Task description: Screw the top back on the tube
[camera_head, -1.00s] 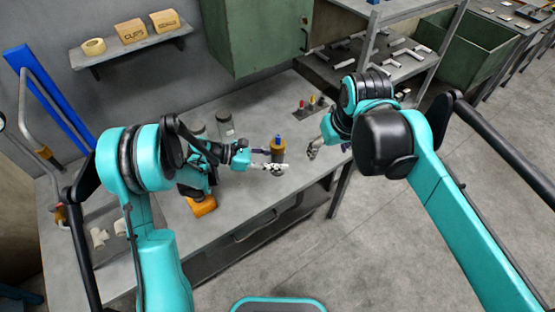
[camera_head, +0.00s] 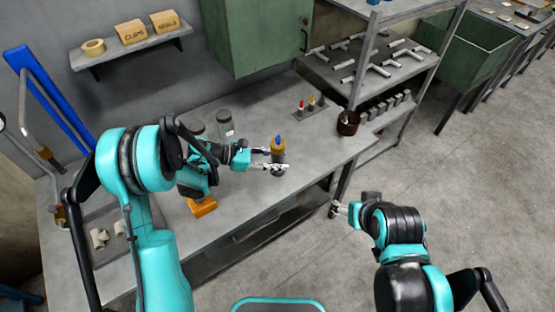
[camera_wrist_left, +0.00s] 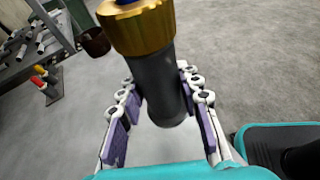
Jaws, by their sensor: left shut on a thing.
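My left gripper (camera_head: 275,160) is shut on the tube, just above the front part of the workbench. The tube (camera_wrist_left: 158,88) is dark grey and stands between the purple-padded fingers in the left wrist view. A gold top (camera_wrist_left: 140,28) sits at its upper end, and in the head view the top (camera_head: 278,146) has a blue tip (camera_head: 278,138). How tightly the top is seated cannot be told. My right gripper (camera_head: 340,209) is out past the bench's right front edge, over the floor, apart from the tube. Its fingers are too small to read.
The grey bench (camera_head: 260,205) is mostly clear in front. A small stand (camera_head: 311,108) with coloured tips and a brown cup (camera_head: 348,123) stand at its right back. Grey canisters (camera_head: 226,126) stand behind my left arm. A metal rack (camera_head: 375,75) is at the right.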

